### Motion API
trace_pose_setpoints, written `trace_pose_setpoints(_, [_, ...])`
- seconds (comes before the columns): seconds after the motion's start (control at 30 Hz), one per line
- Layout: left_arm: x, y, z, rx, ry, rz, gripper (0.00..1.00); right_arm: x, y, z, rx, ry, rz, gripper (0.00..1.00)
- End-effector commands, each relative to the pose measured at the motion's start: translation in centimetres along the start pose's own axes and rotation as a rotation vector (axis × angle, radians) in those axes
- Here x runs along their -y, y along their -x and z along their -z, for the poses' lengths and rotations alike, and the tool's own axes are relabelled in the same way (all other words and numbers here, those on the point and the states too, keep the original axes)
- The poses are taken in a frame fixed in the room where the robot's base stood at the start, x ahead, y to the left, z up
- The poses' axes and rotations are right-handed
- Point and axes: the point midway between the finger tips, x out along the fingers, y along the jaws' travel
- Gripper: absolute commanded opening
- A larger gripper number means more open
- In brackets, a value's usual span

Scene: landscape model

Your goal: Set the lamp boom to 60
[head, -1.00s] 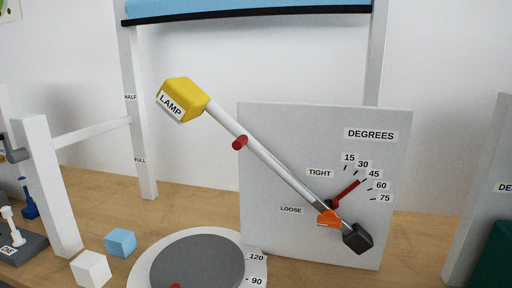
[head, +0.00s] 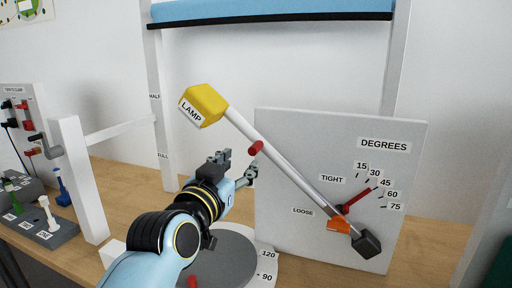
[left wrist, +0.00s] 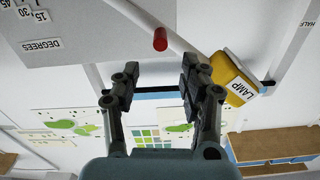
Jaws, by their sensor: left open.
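The lamp boom (head: 285,155) slants from the yellow lamp head (head: 203,105) at upper left to a black block (head: 367,243) at lower right. A red peg (head: 256,148) sticks out of the boom; it also shows in the left wrist view (left wrist: 160,39). The red pointer (head: 358,198) on the degree scale is at about the 45 mark. An orange lever (head: 338,225) sits by the pivot, nearer LOOSE than TIGHT. My left gripper (head: 240,168) is open and empty, just below left of the peg. In the wrist view the peg is beyond my fingertips (left wrist: 157,84), apart from them.
The grey panel (head: 285,240) stands behind the boom. A round turntable (head: 235,250) lies below my left arm, with a white cube (head: 112,252) beside it. A white frame with a blue panel (head: 270,8) rises behind. Small levers and pegs stand at left.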

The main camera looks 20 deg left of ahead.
Motion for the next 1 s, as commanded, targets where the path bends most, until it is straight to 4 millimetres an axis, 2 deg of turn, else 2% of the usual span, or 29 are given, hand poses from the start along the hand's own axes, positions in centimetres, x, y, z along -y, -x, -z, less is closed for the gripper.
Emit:
trace_pose_setpoints(0.17, [0.0,-2.8,-0.2,-0.001,-0.003,0.000,0.44,0.0,-0.9,-0.2,0.001,0.000,0.000,0.37])
trace_pose_setpoints(0.3, [-0.1,-5.7,-0.5,-0.001,-0.001,-0.001,0.44,0.1,-2.2,-0.4,0.002,0.000,0.000,0.37])
trace_pose_setpoints(0.5, [-0.1,-8.9,-0.6,0.001,-0.001,-0.001,0.44,0.3,-4.0,-0.6,0.004,0.000,0.000,0.37])
trace_pose_setpoints(0.7, [0.0,-10.2,-0.4,0.005,0.000,-0.001,0.44,0.3,-4.6,-0.7,0.004,0.000,0.000,0.37])
trace_pose_setpoints(0.93, [0.0,-10.3,-0.3,0.005,0.000,-0.001,0.44,0.3,-4.5,-0.7,0.005,0.000,0.000,0.37])
trace_pose_setpoints(1.0, [0.0,-10.3,-0.3,0.005,0.000,-0.001,0.36,0.3,-4.5,-0.7,0.005,0.000,0.000,0.37])
